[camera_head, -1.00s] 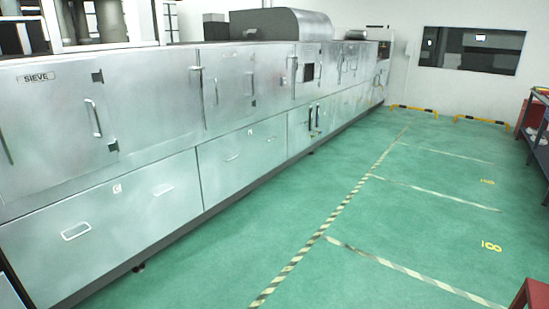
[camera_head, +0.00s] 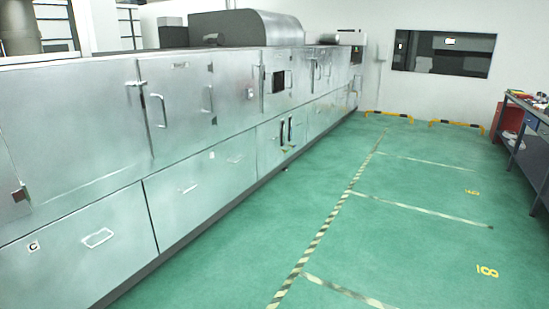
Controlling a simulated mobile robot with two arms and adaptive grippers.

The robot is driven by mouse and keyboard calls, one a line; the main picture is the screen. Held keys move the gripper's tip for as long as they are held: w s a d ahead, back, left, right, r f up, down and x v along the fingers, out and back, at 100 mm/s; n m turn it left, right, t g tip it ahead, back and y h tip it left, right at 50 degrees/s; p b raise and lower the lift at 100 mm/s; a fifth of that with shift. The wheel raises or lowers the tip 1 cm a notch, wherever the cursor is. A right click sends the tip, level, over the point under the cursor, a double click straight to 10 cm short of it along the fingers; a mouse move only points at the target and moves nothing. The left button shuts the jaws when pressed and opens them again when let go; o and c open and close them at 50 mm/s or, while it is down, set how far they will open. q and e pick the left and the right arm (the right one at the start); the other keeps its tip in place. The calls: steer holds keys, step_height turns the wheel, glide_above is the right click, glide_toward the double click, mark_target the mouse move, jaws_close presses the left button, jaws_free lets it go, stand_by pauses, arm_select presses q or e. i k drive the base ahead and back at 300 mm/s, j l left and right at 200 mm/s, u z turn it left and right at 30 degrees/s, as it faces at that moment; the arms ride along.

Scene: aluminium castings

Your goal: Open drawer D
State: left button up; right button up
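A long row of metal cabinets runs along the left, with wide drawers below. The nearest drawer (camera_head: 75,270) has a small label that appears to read C (camera_head: 33,246) and a flat handle (camera_head: 98,238). I cannot read a letter D on any drawer. Neither of my grippers is in view.
Green floor to the right of the cabinets is clear, with a striped floor line (camera_head: 322,232) along it. A dark workbench (camera_head: 529,140) with a red item (camera_head: 511,118) stands at the right. Yellow-black barriers (camera_head: 457,126) stand at the far wall.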

mark_target(181, 197)
steer(key=i, duration=1.35)
steer(key=i+l+u, duration=0.1)
steer(key=i, duration=1.3)
steer(key=i+l, duration=0.15)
steer(key=i, duration=1.2)
